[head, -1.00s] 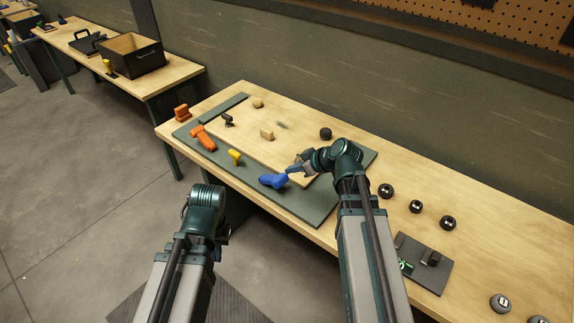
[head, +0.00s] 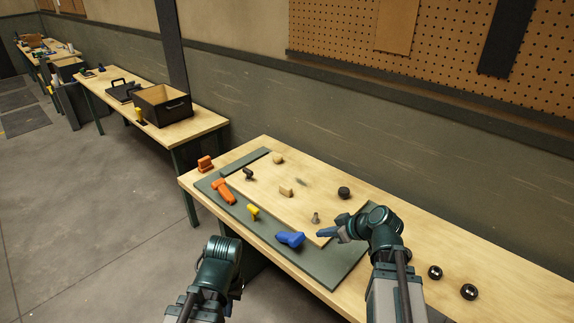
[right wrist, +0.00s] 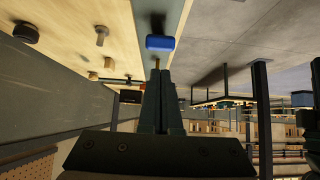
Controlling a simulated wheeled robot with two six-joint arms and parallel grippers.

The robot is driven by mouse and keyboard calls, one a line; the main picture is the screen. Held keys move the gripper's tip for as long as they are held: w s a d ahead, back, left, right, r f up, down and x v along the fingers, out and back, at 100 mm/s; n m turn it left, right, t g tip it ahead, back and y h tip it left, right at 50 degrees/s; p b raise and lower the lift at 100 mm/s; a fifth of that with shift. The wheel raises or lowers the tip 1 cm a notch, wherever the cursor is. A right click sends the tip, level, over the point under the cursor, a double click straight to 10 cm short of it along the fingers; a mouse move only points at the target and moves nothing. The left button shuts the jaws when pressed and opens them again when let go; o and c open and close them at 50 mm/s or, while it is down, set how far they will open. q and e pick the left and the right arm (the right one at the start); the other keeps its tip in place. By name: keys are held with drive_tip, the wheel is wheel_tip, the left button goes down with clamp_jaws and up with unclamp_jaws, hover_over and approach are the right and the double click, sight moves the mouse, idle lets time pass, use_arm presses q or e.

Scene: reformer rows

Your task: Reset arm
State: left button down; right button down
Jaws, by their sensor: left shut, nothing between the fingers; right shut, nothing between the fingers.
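My right gripper (head: 322,233) is shut and empty above the near right part of the workbench (head: 450,250). It is close to a blue tool-like object (head: 291,239) on the green mat (head: 318,265); the blue object also shows past the shut fingers (right wrist: 158,85) in the right wrist view (right wrist: 160,43). My left arm is at the lower left of the head view, off the bench's front edge, and its gripper (head: 238,290) is mostly hidden behind the arm; what shows looks shut and empty.
A wall stands behind; floor (head: 100,200) is clear at left.

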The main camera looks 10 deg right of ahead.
drive_tip(key=s+a+f+m+g+h, duration=0.1)
drive_tip(key=s+a+f+g+h, duration=0.2)
drive_tip(key=s+a, duration=0.4)
drive_tip(key=s+a+f+m+g+h, duration=0.2)
drive_tip(key=s+a+f+g+h, duration=0.1)
drive_tip(key=s+a, duration=0.4)
drive_tip(key=shift+a+f+g+h, duration=0.45)
drive_tip(key=shift+a+g, duration=0.55)
drive_tip(key=shift+a, duration=0.85)
drive_tip(key=shift+s, duration=0.1)
